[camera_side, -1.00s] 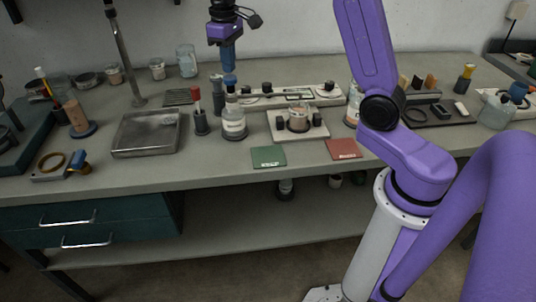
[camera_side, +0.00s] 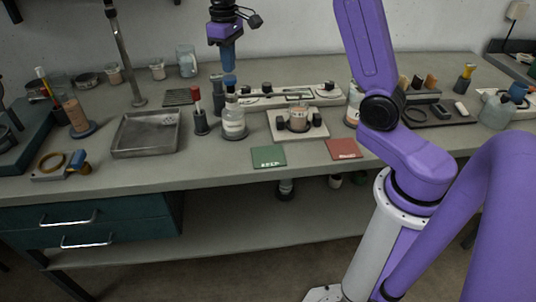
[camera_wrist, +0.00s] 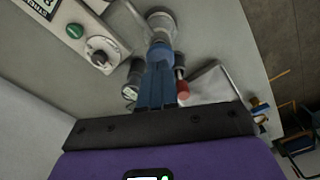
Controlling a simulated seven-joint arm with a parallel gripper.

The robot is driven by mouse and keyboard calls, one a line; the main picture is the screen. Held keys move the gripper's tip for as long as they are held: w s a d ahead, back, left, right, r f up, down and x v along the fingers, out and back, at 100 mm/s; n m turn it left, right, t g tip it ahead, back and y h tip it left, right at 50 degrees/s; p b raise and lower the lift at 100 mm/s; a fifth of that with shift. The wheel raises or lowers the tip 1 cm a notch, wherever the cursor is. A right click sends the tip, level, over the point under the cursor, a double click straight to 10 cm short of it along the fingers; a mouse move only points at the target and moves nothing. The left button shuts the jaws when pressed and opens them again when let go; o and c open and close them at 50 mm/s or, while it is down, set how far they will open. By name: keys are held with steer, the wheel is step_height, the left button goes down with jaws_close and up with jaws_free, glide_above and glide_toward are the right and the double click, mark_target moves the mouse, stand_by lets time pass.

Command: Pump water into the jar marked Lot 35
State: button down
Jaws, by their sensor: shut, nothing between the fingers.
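My gripper (camera_side: 229,70) is shut and empty, pointing down just above the blue top of a bottle (camera_side: 233,123) with a pale label. I cannot tell whether the fingertips touch that top. A small glass jar (camera_side: 299,117) sits on a pale holder (camera_side: 284,131) to the right of the bottle. Another bottle or jar (camera_side: 352,106) stands farther right, partly hidden by my arm. No lot marking is readable.
A red-topped tool (camera_side: 197,107) stands close left of the bottle, beside a metal tray (camera_side: 127,148). A pale device with knobs (camera_side: 315,93) lies behind. Green (camera_side: 268,157) and red (camera_side: 343,149) mats lie at the bench front. Free bench lies between tray and green mat.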

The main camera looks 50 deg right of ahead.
mark_target(230, 77)
steer(key=shift+f, duration=2)
steer(key=shift+r, duration=3)
steer(key=s+a+f+n, duration=0.1)
steer(key=s+a+n, duration=0.1)
steer(key=s+a, duration=0.4)
steer(key=s+a+f+n, duration=0.1)
steer(key=s+a+n, duration=0.15)
steer(key=s, duration=0.65)
steer(key=s+d+f+n, duration=0.1)
steer(key=s+f+n, duration=0.1)
steer(key=s, duration=0.8)
steer(key=s+f+n, duration=0.2)
steer(key=s+n, duration=0.1)
steer(key=s, duration=0.7)
steer(key=shift+s+d+f, duration=0.15)
steer(key=shift+d+f, duration=0.1)
steer(key=shift+d, duration=0.15)
